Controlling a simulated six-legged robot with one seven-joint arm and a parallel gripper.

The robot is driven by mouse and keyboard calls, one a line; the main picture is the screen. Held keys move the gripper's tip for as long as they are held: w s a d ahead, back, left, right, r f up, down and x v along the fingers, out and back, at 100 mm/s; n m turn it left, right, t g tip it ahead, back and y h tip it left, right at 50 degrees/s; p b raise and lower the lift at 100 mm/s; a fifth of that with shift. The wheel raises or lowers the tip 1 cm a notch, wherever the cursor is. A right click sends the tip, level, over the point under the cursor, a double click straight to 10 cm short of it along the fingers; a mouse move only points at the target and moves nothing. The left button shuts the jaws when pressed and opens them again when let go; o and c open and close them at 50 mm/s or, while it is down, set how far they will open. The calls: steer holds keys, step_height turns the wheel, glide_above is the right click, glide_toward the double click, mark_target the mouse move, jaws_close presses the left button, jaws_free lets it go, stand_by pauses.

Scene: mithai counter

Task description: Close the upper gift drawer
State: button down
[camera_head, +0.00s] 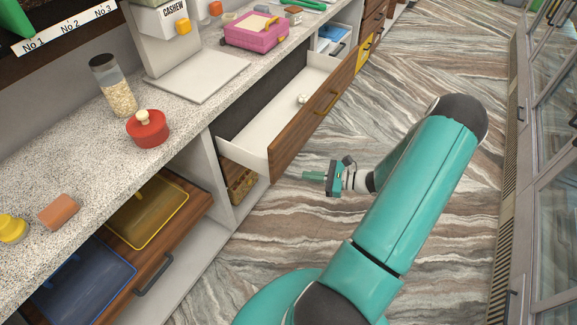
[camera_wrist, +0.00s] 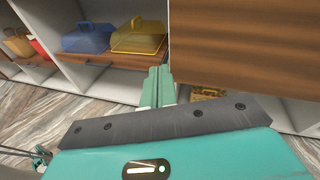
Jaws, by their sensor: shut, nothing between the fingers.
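In the wrist view the shut, empty green fingers (camera_wrist: 157,86) point toward the cabinet, beside the left edge of the wooden front (camera_wrist: 245,45). Whether they touch it cannot be told.
Below the drawer is a compartment with a golden patterned thing (camera_head: 238,182). The countertop (camera_head: 70,160) carries a jar, a red pot and a pink box. The marbled floor on the right is clear.

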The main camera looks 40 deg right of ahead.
mark_target(281, 162)
steer(key=s+d+f+m+t+h, duration=0.2)
steer(key=d+f+m+t+h, duration=0.1)
steer(key=d+f+m+t, duration=0.15)
steer(key=shift+g, duration=0.35)
steer(key=x, duration=1.3)
steer(key=shift+w+a+f, duration=0.2)
steer(key=shift+w, duration=0.05)
steer(key=shift+w, duration=0.1)
steer(key=shift+w+a, duration=0.25)
steer(key=shift+w, duration=0.3)
steer(key=x, duration=2.3)
steer(key=shift+f, duration=0.1)
steer(key=shift+w+a, duration=0.15)
steer(key=shift+w, duration=0.3)
steer(key=shift+w+r+m, duration=0.2)
steer(key=shift+r+m, duration=0.05)
steer(key=shift+s, duration=0.1)
